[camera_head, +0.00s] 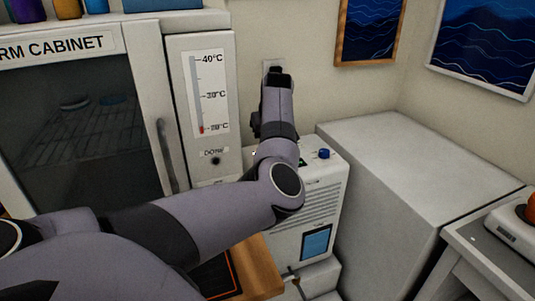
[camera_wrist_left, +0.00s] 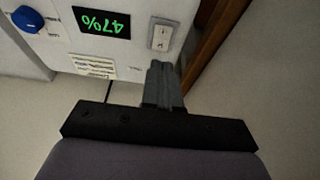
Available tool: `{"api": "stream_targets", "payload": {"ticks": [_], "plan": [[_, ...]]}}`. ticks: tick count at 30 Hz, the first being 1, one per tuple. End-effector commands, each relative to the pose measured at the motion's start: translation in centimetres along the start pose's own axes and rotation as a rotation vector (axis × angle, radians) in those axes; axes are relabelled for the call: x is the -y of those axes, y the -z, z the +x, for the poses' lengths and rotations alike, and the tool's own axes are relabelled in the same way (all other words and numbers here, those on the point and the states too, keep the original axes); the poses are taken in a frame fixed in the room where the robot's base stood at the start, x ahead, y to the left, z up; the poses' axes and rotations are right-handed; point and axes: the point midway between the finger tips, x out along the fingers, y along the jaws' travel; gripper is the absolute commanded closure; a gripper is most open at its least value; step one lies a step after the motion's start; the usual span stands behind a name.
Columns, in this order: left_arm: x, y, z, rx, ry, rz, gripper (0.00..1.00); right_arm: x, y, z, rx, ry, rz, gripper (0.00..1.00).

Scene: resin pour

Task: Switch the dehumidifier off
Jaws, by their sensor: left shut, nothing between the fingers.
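The dehumidifier (camera_head: 325,195) is a white box with a vented front and a blue water window, partly hidden behind my left arm. Its blue knob (camera_head: 324,153) is on top. In the left wrist view its panel shows the blue knob (camera_wrist_left: 28,19), a lit green display (camera_wrist_left: 102,23) reading 47% upside down, a paper label (camera_wrist_left: 94,67) and a pale rocker switch (camera_wrist_left: 161,36). My left gripper (camera_wrist_left: 162,66) is shut and empty, its fingertips just below the switch in that view. I cannot tell whether they touch. In the head view its fingers are not clear. My right gripper is not seen.
A warm cabinet (camera_head: 105,45) with a temperature scale stands left of the dehumidifier. A large white box (camera_head: 400,165) stands close on its right. A wooden table edge (camera_head: 262,270) is in front. A side table (camera_head: 490,245) bears a small device at right.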

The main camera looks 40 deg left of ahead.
Motion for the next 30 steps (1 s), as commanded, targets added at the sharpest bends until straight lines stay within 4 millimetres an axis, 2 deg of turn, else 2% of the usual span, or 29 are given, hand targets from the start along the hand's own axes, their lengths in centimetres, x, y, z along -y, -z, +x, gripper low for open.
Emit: {"api": "stream_targets", "payload": {"ticks": [3, 6, 12, 30], "plan": [[0.0, 0.1, -2.7, -0.004, -0.002, -0.002, 1.00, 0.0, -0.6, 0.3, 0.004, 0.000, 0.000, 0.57], [0.0, 0.0, -4.5, -0.002, -0.001, -0.002, 1.00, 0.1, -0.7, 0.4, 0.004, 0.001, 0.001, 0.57], [0.0, 0.0, -6.5, -0.001, 0.001, -0.001, 1.00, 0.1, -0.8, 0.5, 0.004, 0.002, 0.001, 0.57], [0.2, -0.2, -7.0, -0.003, -0.002, 0.009, 1.00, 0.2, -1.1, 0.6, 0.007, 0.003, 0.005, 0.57]]}}
